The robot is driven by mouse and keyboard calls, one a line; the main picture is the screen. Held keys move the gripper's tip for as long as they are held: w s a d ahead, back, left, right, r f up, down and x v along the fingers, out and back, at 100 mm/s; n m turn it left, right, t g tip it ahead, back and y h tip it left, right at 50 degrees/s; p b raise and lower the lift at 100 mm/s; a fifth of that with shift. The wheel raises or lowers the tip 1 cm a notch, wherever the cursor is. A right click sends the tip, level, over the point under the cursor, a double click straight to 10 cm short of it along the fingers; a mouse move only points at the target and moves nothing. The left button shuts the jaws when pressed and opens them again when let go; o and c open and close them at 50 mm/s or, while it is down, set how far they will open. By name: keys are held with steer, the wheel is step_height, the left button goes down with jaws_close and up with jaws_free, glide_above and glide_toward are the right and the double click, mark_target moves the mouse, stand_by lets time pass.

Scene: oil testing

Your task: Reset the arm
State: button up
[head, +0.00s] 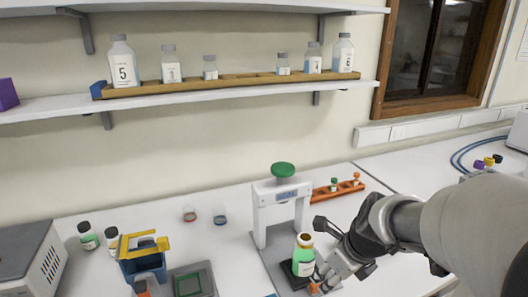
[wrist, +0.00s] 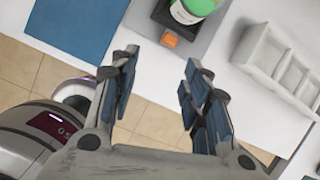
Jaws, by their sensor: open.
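My gripper (head: 326,268) is at the lower right of the head view, beside a green-labelled bottle (head: 304,262). In the wrist view my gripper (wrist: 160,68) has its two fingers spread apart with nothing between them. The bottle stands upright on the dark base of a white frame device (head: 279,192) with a green knob. The bottle's lower part also shows at the top of the wrist view (wrist: 194,9), apart from the fingers. A small orange part (wrist: 170,39) of the device sits beyond the fingertips. My arm comes in from the right.
An orange rack (head: 338,192) with small bottles stands behind the device. A white compartment tray (wrist: 275,60) and a blue mat (wrist: 75,25) flank the device in the wrist view. A blue and yellow holder (head: 143,257) is at left. Bottles line the wall shelf (head: 230,98).

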steer(key=s+a+r+n, duration=0.1)
steer(key=s+r+n, duration=0.2)
steer(key=s+n, duration=0.7)
steer(key=s+a+r+n+h, duration=0.1)
steer(key=s+r+n, duration=0.3)
steer(key=s+n, duration=0.6)
steer(key=a+n, duration=0.1)
steer(key=n, duration=0.8)
steer(key=shift+s+a, duration=0.2)
steer(key=shift+a, duration=0.1)
steer(key=shift+c, duration=1.2)
steer(key=shift+a, duration=0.15)
